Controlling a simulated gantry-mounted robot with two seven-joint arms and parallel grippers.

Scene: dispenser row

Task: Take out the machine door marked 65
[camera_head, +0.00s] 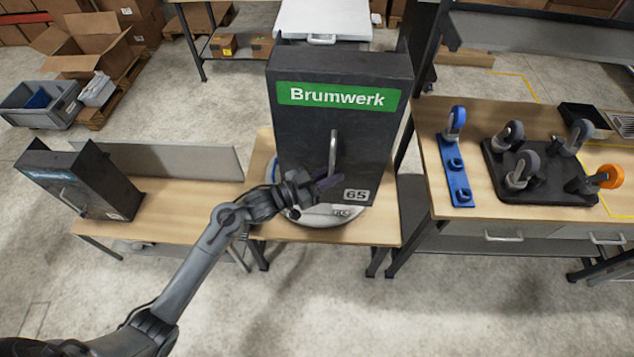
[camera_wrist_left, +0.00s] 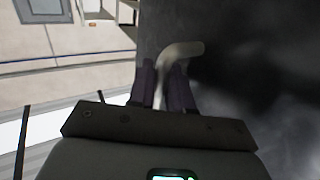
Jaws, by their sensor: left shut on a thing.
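The dark machine door marked 65 (camera_head: 318,125) stands upright on a round grey turntable (camera_head: 318,216) on a wooden table in the head view. It has a green Brumwerk label at the top and a vertical metal handle (camera_head: 333,152). My left gripper (camera_head: 325,183) is at the handle's lower end, in front of the door. In the left wrist view the gripper (camera_wrist_left: 163,85) is shut on the pale curved handle (camera_wrist_left: 182,50), with a finger on each side. The dark door face (camera_wrist_left: 260,60) fills the right of that view. My right gripper is not in view.
A smaller dark machine part with a blue label (camera_head: 75,180) stands on the left table. A grey panel (camera_head: 180,160) stands behind it. On the right bench (camera_head: 510,205) are a blue caster holder (camera_head: 455,172) and a black plate with several casters (camera_head: 535,170).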

